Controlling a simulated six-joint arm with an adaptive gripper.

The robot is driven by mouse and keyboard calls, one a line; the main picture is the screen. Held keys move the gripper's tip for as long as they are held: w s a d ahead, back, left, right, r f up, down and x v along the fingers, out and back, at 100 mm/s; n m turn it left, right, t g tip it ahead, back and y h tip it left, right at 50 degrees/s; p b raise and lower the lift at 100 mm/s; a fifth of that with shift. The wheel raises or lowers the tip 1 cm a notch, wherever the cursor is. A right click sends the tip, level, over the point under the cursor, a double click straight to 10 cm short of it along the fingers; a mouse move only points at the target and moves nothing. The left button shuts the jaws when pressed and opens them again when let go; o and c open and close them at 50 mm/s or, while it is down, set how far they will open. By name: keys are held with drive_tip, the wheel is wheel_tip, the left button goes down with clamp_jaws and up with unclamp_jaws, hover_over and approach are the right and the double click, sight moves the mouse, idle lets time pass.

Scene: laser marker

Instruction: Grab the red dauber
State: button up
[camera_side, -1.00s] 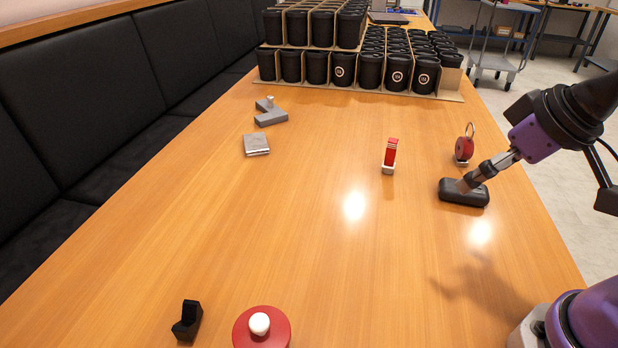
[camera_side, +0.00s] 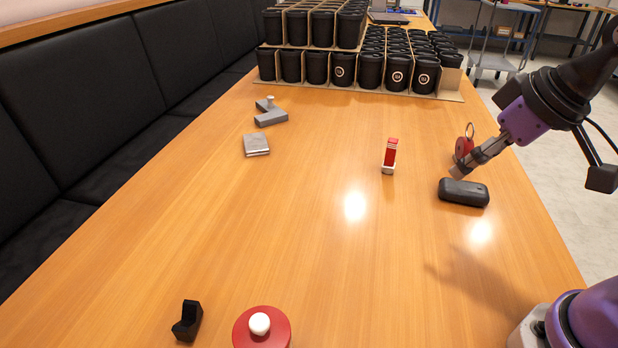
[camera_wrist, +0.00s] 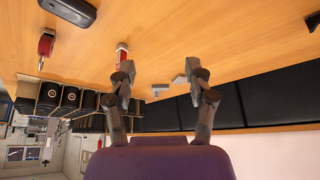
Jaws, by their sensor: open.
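Three red things are in view, and I cannot tell for sure which is the dauber. A red round piece with a white knob (camera_side: 262,330) sits at the near edge of the side view. A slim red piece on a white base (camera_side: 390,153) stands upright mid-table; it also shows in the wrist view (camera_wrist: 122,53), just beyond one finger. A red tag with a metal ring (camera_side: 464,147) stands at the right, partly behind my gripper (camera_side: 459,172). My gripper is open and empty, above and behind the black case. Both fingers show apart in the wrist view (camera_wrist: 160,70).
The black rounded case (camera_side: 464,192) lies near my gripper. A grey flat block (camera_side: 256,144), a grey angled fixture (camera_side: 270,114) and a black holder (camera_side: 188,321) stand at left. Racks of black cups (camera_side: 345,70) fill the far end.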

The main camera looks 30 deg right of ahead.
drive_tip(key=w+d+r+n+g, duration=0.1)
drive_tip(key=w+d+r+n, duration=0.1)
drive_tip(key=w, duration=0.8)
drive_tip(key=n+g+y, duration=0.2)
drive_tip(key=n, duration=0.3)
hover_over(386, 163)
drive_tip(key=s+d, duration=0.1)
drive_tip(key=d, duration=0.1)
wheel_tip(386, 163, down, 12)
drive_tip(key=shift+s+a+r, duration=0.1)
drive_tip(key=shift+a, duration=0.05)
drive_tip(key=x, duration=0.6)
drive_tip(key=shift+w, duration=0.3)
clamp_jaws()
